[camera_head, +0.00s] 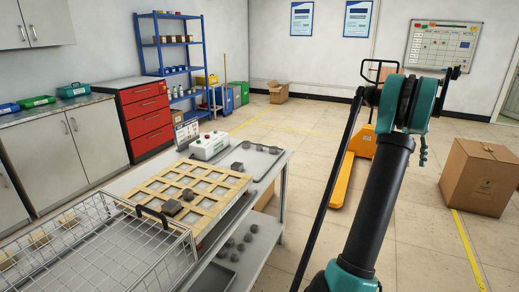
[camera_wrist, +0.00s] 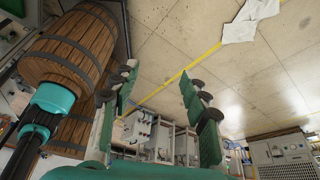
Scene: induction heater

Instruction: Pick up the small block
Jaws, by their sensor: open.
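Several small dark grey blocks are in the head view; I cannot tell which one is the task's small block. One block (camera_head: 188,194) and a larger dark block (camera_head: 171,207) sit on the wooden grid rack (camera_head: 152,186). Another block (camera_head: 237,167) lies at the edge of a grey tray (camera_head: 262,165) behind the rack. More pieces (camera_head: 230,243) lie on the lower shelf. My gripper (camera_wrist: 160,95) is open and empty in the wrist view, with its fingers wide apart. It is well away from the blocks, and no block shows between the fingers.
A wire basket (camera_head: 95,262) stands at the bench's near left. A yellow pallet jack (camera_head: 352,165) and cardboard box (camera_head: 480,178) stand on the floor. A wooden barrel (camera_wrist: 75,45) shows in the wrist view.

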